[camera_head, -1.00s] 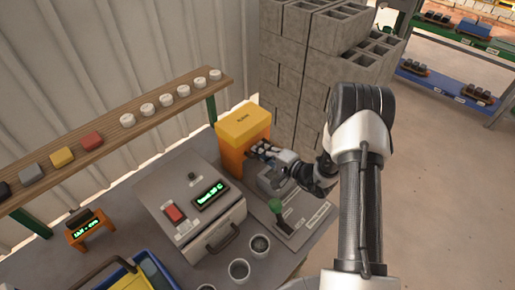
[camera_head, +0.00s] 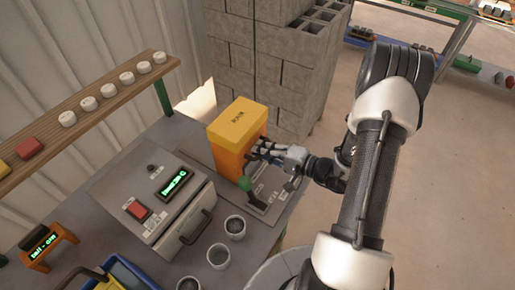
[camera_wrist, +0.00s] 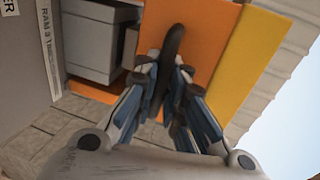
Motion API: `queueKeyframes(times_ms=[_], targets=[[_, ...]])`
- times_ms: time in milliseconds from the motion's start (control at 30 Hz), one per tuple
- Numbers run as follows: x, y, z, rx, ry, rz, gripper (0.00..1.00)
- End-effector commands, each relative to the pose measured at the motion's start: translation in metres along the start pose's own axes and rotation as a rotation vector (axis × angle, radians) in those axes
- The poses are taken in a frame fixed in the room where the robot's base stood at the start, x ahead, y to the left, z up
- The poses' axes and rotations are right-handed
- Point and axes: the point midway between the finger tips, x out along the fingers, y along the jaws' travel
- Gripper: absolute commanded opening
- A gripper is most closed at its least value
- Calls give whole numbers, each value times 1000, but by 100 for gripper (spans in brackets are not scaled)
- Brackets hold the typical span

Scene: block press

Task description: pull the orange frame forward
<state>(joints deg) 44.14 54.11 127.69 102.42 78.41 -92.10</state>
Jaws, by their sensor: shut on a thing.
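The orange frame (camera_head: 228,160) stands upright on the bench at the back of the press plate, under a yellow top labelled "RAM" (camera_head: 238,122). In the wrist view its orange face (camera_wrist: 190,45) fills the upper middle, with the yellow part (camera_wrist: 248,62) to its right. My gripper (camera_head: 262,150) is at the frame's front right side. In the wrist view my gripper (camera_wrist: 168,78) is shut on a dark handle (camera_wrist: 173,42) on the orange face. The fingers hide the handle's lower part.
A green-knobbed lever (camera_head: 245,183) stands close in front of the frame. A grey control box (camera_head: 155,205) is to the left, and grey cups (camera_head: 235,227) stand nearer. Stacked concrete blocks (camera_head: 275,70) rise behind. Floor is open to the right.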

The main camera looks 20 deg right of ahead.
Motion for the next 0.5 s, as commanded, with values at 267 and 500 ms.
queueKeyframes(times_ms=[267,500], targets=[[-2,2,0,4,3,5,15],[-1,2,0,3,2,4,19]])
